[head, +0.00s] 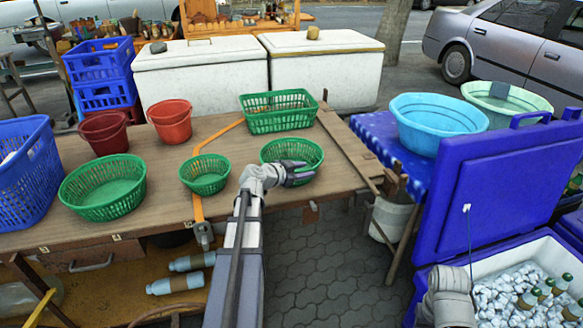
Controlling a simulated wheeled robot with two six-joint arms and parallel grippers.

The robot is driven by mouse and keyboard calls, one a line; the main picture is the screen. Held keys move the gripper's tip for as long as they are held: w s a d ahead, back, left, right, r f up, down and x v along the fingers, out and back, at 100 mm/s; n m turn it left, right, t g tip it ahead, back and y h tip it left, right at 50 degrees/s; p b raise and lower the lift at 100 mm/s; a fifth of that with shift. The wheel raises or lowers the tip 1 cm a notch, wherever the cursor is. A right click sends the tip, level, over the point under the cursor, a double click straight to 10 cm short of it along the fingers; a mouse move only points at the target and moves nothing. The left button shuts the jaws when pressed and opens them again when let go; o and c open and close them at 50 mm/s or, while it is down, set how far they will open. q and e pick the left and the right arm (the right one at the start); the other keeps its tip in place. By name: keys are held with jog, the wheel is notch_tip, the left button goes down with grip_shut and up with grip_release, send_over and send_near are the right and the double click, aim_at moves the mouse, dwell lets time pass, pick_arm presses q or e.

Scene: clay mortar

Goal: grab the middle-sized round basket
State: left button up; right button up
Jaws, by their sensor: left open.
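Three round green baskets stand on the wooden table. The largest one (103,196) is at the left, and the smallest one (205,178) is in the middle. The middle-sized one (275,150) is to the right, near the table's front edge. My left gripper (304,171) is open at the near side of the middle-sized basket and hides part of its front wall and rim. I cannot tell whether its fingers touch the basket. My right gripper is out of view; only part of my right arm shows at the lower right.
A rectangular green basket (278,123) stands behind the middle-sized one. Two red buckets (171,126) (104,136) and a blue crate (30,175) are at the left. A blue cooler lid (490,190) stands upright at the right, near a light-blue basin (430,130).

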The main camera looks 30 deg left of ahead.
pick_arm(q)
jog(key=shift+b+x, duration=0.3)
jog(key=shift+x, duration=0.8)
grip_shut()
